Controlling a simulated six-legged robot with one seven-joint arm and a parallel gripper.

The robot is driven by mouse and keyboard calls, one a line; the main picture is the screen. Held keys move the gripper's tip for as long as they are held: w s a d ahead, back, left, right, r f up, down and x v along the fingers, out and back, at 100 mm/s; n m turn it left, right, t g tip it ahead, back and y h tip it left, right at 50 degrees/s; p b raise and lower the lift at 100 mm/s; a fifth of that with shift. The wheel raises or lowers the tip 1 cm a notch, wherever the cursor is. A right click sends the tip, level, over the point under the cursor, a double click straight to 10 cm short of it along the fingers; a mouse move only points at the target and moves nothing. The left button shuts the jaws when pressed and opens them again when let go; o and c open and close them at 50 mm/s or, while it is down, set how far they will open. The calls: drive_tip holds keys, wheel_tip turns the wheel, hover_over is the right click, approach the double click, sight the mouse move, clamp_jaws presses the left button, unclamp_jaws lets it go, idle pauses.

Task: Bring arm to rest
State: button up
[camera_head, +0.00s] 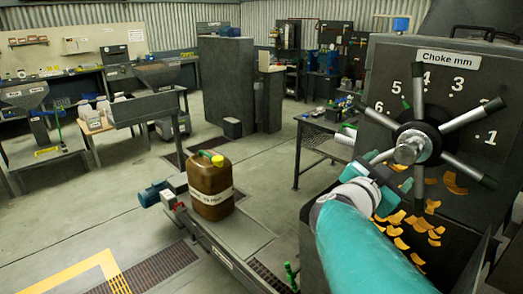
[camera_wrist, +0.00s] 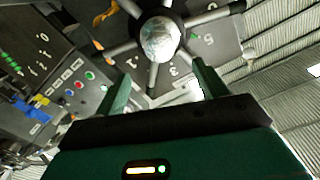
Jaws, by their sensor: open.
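My teal arm (camera_head: 362,243) reaches from the bottom right of the head view toward the choke handwheel (camera_head: 412,146), which has several grey spokes on a black hub. The handwheel hub (camera_wrist: 160,40) lies beyond the fingertips, and a spoke points down between the fingers. I cannot tell whether a finger touches a spoke. In the head view the gripper is mostly hidden by my wrist, just left of and below the wheel.
The dark panel labelled "Choke mm" (camera_head: 447,59) stands close at the right, with orange flakes (camera_head: 402,236) below the wheel. A brown canister (camera_head: 211,187) stands on a low platform. A black table (camera_head: 318,135) is behind. Open floor (camera_head: 110,185) lies at the left.

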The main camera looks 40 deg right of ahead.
drive_tip(key=w+a+f+n+t+y, duration=0.2)
drive_tip(key=w+a+n+t+y, duration=0.5)
drive_tip(key=a, duration=0.4)
drive_tip(key=w+a+f+n+t+y, duration=0.2)
drive_tip(key=w+a+n+t+y, duration=0.3)
drive_tip(key=w+a, duration=0.55)
drive_tip(key=s+a+f+n+g+y, duration=0.2)
drive_tip(key=a+f+n+g+y, duration=0.1)
drive_tip(key=a, duration=0.3)
drive_tip(key=s+a+f+n+g+y, duration=0.2)
drive_tip(key=s+a+f+n+y, duration=0.1)
drive_tip(key=a, duration=0.3)
drive_tip(key=s+a+f+n+g, duration=0.2)
drive_tip(key=s+f+g, duration=0.2)
drive_tip(key=s, duration=0.2)
drive_tip(key=shift+s+a+f, duration=0.15)
drive_tip(key=shift+s+a, duration=0.25)
idle(0.7)
